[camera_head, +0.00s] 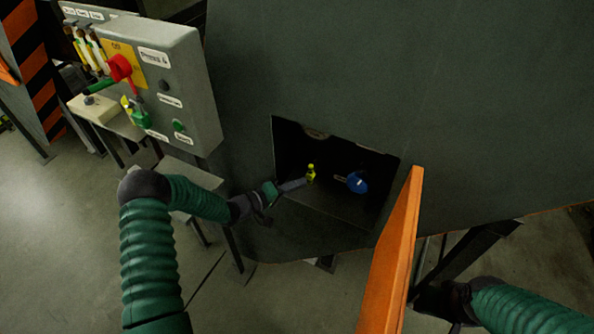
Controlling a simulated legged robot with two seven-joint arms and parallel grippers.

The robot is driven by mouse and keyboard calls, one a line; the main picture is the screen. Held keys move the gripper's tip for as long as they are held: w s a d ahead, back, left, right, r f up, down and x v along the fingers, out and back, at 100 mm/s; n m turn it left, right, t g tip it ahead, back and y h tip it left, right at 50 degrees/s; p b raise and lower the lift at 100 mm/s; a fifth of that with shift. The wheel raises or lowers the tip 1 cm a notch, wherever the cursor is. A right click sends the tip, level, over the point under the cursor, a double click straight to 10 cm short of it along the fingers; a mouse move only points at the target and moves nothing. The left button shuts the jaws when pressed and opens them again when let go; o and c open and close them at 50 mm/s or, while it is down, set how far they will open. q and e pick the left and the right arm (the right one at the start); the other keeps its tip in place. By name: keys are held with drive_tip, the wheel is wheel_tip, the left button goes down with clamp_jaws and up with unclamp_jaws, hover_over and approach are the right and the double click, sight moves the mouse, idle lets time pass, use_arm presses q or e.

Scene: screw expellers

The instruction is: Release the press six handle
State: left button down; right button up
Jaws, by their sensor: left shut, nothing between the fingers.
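A grey control box (184,82) at the upper left carries a label that seems to read Press 6. A red rotary handle (120,68) sits on its yellow plate. To the right, a dark rectangular opening (345,207) in the large grey housing holds a small yellow-green knob-like piece (311,172) and a blue round piece (357,182). I cannot tell which part is the press six handle. My left gripper (300,183) reaches into the opening, shut and empty, with its tip close to the yellow-green piece. Whether they touch is unclear. My right gripper does not show.
An orange panel (393,255) stands up in front of the opening's right side, between my two arms. Floor is open at the lower left.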

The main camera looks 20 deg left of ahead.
use_arm(q)
drive_tip(key=v, duration=1.7)
drive_tip(key=shift+b, duration=0.45)
drive_tip(key=shift+w+a+f, duration=0.1)
drive_tip(key=shift+w, duration=0.05)
drive_tip(key=shift+w, duration=0.1)
